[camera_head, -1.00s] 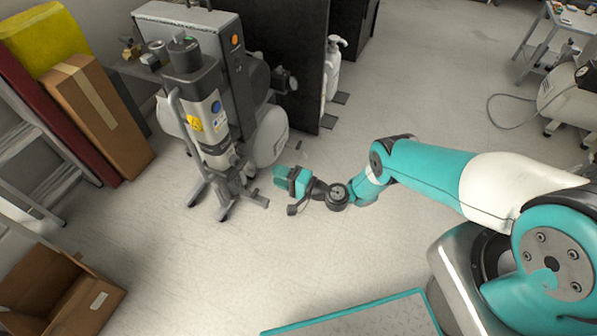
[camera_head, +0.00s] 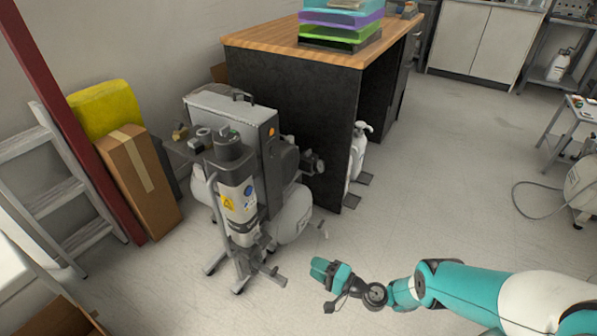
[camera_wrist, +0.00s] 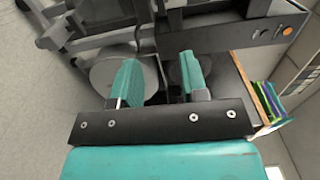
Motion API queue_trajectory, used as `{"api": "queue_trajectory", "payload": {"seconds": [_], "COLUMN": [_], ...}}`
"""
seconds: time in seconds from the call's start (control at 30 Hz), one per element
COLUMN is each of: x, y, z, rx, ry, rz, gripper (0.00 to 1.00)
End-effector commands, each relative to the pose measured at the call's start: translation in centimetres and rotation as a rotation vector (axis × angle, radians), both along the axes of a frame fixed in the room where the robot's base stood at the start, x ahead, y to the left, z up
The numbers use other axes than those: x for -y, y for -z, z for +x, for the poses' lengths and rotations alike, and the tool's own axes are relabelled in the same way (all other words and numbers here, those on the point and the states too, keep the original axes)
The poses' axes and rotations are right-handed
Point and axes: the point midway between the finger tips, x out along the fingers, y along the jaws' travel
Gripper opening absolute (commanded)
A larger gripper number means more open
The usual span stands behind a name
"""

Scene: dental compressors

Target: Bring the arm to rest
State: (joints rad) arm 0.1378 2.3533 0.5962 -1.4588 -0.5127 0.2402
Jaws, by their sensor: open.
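My gripper (camera_head: 322,268) is at the end of my teal and white arm, which reaches in from the lower right in the head view. It hangs in the air in front of the dental compressor (camera_head: 238,190), to the right of its base. In the wrist view my gripper (camera_wrist: 157,80) shows two teal fingers apart with nothing between them. The compressor's tanks (camera_wrist: 120,75) show behind the fingers there. I cannot tell how far the fingertips are from the compressor, but no contact shows.
A black desk with a wooden top (camera_head: 300,47) stands behind the compressor, with coloured trays (camera_head: 340,22) on it. A white bottle (camera_head: 357,150) stands beside the desk. A cardboard box (camera_head: 140,180) and a ladder (camera_head: 50,185) are at left. The floor (camera_head: 440,170) at right is mostly clear.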

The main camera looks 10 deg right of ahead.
Motion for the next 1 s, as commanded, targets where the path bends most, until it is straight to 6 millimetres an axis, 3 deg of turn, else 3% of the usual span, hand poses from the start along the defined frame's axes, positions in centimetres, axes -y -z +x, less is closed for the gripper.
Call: {"api": "queue_trajectory", "payload": {"seconds": [0.17, 0.27, 0.37, 0.5, 0.7, 0.87, 1.0], "x": [-0.2, -0.8, -1.7, -3.4, -5.5, -6.6, -7.1], "y": [-0.9, -3.0, -6.3, -12.2, -21.7, -29.6, -36.2], "z": [1.1, 3.7, 6.9, 10.3, 12.3, 11.2, 8.3], "rx": [0.012, 0.036, 0.068, 0.108, 0.160, 0.192, 0.210], "ry": [-0.020, -0.072, -0.149, -0.267, -0.424, -0.536, -0.624], "rz": [-0.019, -0.069, -0.151, -0.280, -0.464, -0.610, -0.735], "gripper": [0.40, 0.40, 0.40, 0.40, 0.40, 0.40, 0.40]}}
